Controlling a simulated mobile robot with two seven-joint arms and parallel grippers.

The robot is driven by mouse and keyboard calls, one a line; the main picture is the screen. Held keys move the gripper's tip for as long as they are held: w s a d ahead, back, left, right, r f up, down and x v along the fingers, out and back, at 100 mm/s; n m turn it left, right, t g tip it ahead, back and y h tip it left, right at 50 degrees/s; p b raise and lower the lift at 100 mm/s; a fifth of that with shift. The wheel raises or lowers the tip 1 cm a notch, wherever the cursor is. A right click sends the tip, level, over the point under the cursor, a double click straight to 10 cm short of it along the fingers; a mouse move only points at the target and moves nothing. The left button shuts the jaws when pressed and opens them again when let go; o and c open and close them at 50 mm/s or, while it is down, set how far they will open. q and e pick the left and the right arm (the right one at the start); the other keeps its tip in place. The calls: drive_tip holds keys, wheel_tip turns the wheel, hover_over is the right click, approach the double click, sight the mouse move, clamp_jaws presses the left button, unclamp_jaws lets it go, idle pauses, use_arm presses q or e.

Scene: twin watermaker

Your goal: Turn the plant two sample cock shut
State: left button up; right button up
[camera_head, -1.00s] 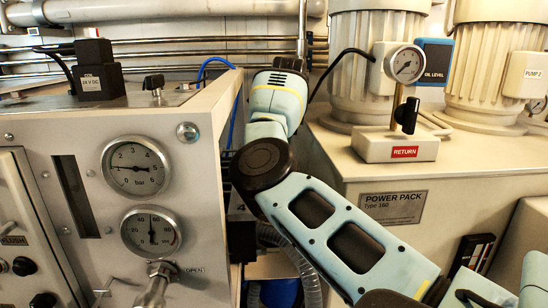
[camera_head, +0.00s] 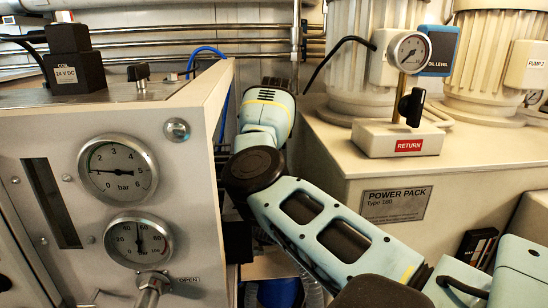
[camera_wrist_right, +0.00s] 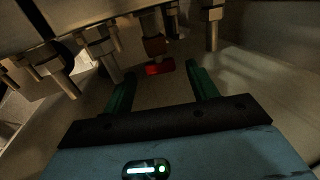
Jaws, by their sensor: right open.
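A small cock with a red handle (camera_wrist_right: 160,68) shows in the right wrist view, hanging below a brownish body on a metal fitting. I cannot read a plant number on it. My right gripper (camera_wrist_right: 161,74) is open, its two green fingers apart and pointing toward the red handle. The handle appears between the fingertips in the picture; whether it lies between them in depth I cannot tell. In the head view my right arm reaches behind the gauge panel's right edge, and its gripper is hidden there. My left gripper is not in view.
Several metal fittings (camera_wrist_right: 213,28) hang around the cock, close to the fingers. In the head view the grey gauge panel (camera_head: 85,235) stands left of my arm. The power pack (camera_head: 400,240), with a return valve (camera_head: 411,106) on top, stands to the right.

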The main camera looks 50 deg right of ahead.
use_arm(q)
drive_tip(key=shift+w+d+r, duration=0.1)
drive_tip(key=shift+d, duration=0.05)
use_arm(e)
drive_tip(key=shift+x, duration=0.8)
drive_tip(key=c, duration=1)
drive_tip(key=shift+w, duration=0.15)
drive_tip(key=shift+w+d+f+g+y+b, duration=0.15)
drive_tip(key=shift+g+y+b, duration=0.4)
drive_tip(key=shift+b, duration=0.8)
drive_tip(key=shift+r+g+y+b, duration=0.3)
drive_tip(key=shift+g+y+b, duration=0.05)
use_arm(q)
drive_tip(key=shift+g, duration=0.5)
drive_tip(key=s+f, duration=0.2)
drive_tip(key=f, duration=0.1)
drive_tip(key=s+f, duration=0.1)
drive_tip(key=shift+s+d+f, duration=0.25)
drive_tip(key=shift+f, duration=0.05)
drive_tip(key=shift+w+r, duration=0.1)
